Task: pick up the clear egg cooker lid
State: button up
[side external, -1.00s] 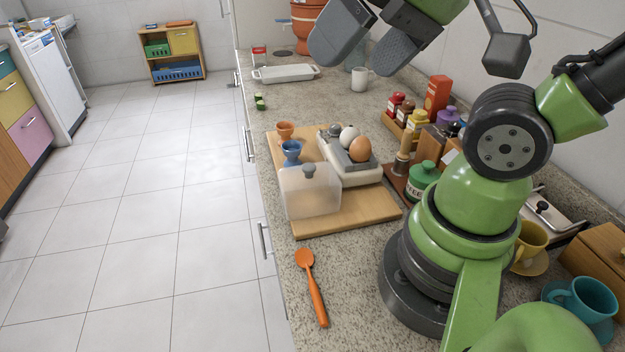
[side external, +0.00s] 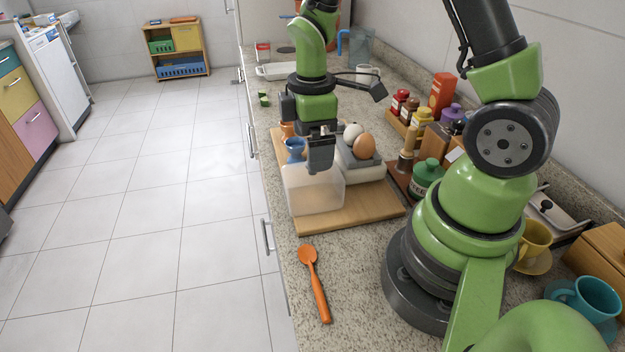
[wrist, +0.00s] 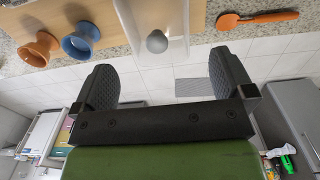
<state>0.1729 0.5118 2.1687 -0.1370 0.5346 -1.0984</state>
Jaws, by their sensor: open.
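The clear egg cooker lid (side external: 315,193) is a translucent box standing on the wooden board (side external: 350,215). Its grey knob (wrist: 156,41) shows in the wrist view, on the pale lid top (wrist: 155,14). My gripper (side external: 319,160) is open and points down at the lid's top, covering the knob in the side view. In the wrist view the two fingers of my gripper (wrist: 166,75) are spread, with the knob roughly centred between them in the picture. Whether the fingertips reach down to the knob's height, I cannot tell. Nothing is held.
A blue egg cup (side external: 294,152) and a terracotta egg cup (wrist: 38,49) stand beside the lid. The egg cooker base (side external: 365,172) with a brown egg (side external: 364,147) and a white egg (side external: 352,131) is close behind. An orange spoon (side external: 316,287) lies in front on the counter.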

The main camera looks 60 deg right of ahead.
aim_at(312, 178)
notch_tip(312, 178, down, 8)
jog(key=shift+d+f, duration=0.15)
jog(key=shift+f, duration=0.05)
dwell(0.3)
jog(key=shift+c, duration=0.2)
jog(key=c, duration=0.7)
